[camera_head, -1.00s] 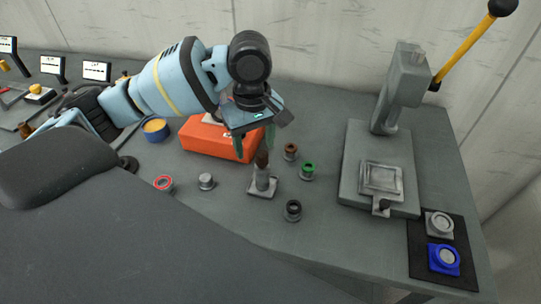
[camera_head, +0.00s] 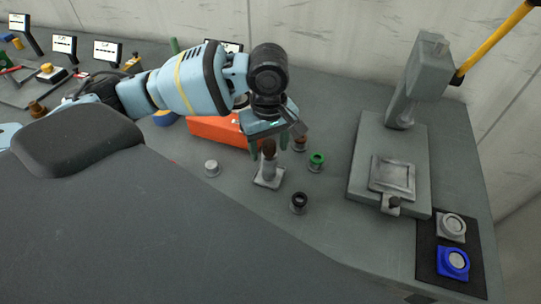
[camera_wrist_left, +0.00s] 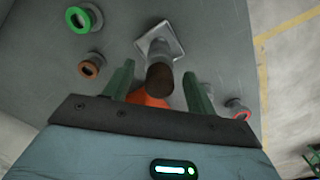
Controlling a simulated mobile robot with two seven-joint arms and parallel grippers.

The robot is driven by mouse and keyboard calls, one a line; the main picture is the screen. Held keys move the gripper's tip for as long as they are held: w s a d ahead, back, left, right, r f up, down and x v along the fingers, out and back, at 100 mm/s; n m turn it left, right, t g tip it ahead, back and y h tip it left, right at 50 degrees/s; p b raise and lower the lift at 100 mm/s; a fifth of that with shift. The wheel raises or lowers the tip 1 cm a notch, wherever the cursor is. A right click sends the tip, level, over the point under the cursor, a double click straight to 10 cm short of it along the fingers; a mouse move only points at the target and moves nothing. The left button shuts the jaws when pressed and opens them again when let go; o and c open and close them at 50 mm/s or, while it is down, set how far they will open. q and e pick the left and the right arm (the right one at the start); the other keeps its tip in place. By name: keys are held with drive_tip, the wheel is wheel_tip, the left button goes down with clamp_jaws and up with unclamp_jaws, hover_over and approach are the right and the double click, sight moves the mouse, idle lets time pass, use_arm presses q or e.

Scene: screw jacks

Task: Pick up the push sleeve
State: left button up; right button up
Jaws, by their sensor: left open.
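The piece that I take for the push sleeve is a dark brown-topped upright cylinder (camera_head: 268,150) on a grey post with a square base (camera_head: 268,178). My left gripper (camera_head: 268,149) is open directly above it, pointing down. In the left wrist view the brown top (camera_wrist_left: 160,76) shows between the two green fingers of the left gripper (camera_wrist_left: 159,84), with clear gaps on both sides. The grey square base (camera_wrist_left: 160,42) shows beyond it. My right gripper is not in view.
Ringed parts stand close by: green (camera_head: 316,161), brown (camera_head: 300,143) and black (camera_head: 299,203). A grey cap (camera_head: 212,168) is to the left. An orange box (camera_head: 215,130) is behind. A press (camera_head: 362,160) with a yellow lever is at right, near a black mat (camera_head: 428,262).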

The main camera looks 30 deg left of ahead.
use_arm(q)
wheel_tip(320, 180, down, 2)
drive_tip(key=shift+f, duration=0.2)
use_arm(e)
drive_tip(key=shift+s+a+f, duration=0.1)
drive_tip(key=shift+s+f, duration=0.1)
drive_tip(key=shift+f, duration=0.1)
use_arm(q)
drive_tip(key=shift+r, duration=0.1)
drive_tip(key=c, duration=1.2)
